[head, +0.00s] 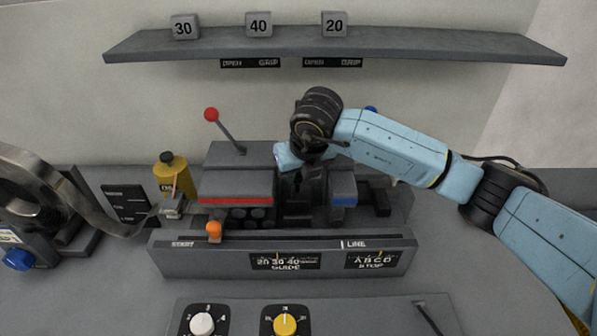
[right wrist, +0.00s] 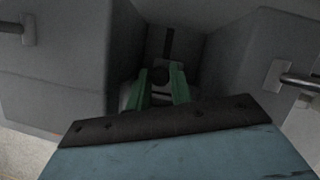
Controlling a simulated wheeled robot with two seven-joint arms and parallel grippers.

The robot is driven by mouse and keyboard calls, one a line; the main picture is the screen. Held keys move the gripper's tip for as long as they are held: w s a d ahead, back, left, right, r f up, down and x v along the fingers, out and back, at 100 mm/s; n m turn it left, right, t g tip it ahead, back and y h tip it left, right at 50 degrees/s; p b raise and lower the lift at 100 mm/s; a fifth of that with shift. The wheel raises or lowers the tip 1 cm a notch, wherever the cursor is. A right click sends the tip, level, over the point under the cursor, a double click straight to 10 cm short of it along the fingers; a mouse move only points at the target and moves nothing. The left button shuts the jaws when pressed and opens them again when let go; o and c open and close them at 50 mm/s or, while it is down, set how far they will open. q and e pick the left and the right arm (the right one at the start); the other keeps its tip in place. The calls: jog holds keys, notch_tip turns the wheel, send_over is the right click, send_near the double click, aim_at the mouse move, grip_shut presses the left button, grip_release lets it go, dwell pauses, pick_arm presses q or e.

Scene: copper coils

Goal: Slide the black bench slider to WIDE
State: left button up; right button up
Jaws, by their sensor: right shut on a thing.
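My right gripper (head: 300,176) reaches down into the dark gap in the middle of the grey bench machine, and its fingertips are hidden there in the head view. In the right wrist view its green fingers (right wrist: 162,90) are shut on a small dark part (right wrist: 160,74) between two grey blocks. A dark slot runs on beyond that part. I cannot tell whether this part is the black bench slider. No readable WIDE mark shows. My left gripper is not in view.
A red-knobbed lever (head: 212,115) stands behind. An orange knob (head: 214,230) sits on the front rail (head: 300,241). A shelf (head: 400,50) hangs above; a yellow bottle (head: 173,178) stands left.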

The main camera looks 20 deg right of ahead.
aim_at(308, 199)
jog(key=shift+w, duration=0.1)
grip_shut()
jog(key=shift+w+d+b, duration=0.15)
jog(key=shift+w+b, duration=0.3)
jog(key=shift+w, duration=0.05)
jog(key=shift+w+d+b, duration=0.15)
jog(key=shift+w+b, duration=0.3)
jog(key=shift+w, duration=0.05)
jog(key=shift+r, duration=0.15)
jog(key=o, duration=0.6)
grip_release()
jog(key=shift+c, duration=0.2)
jog(key=o, duration=0.4)
jog(key=shift+w, duration=0.2)
jog(key=shift+c, duration=0.2)
jog(key=shift+s, duration=0.1)
jog(key=v, duration=1.3)
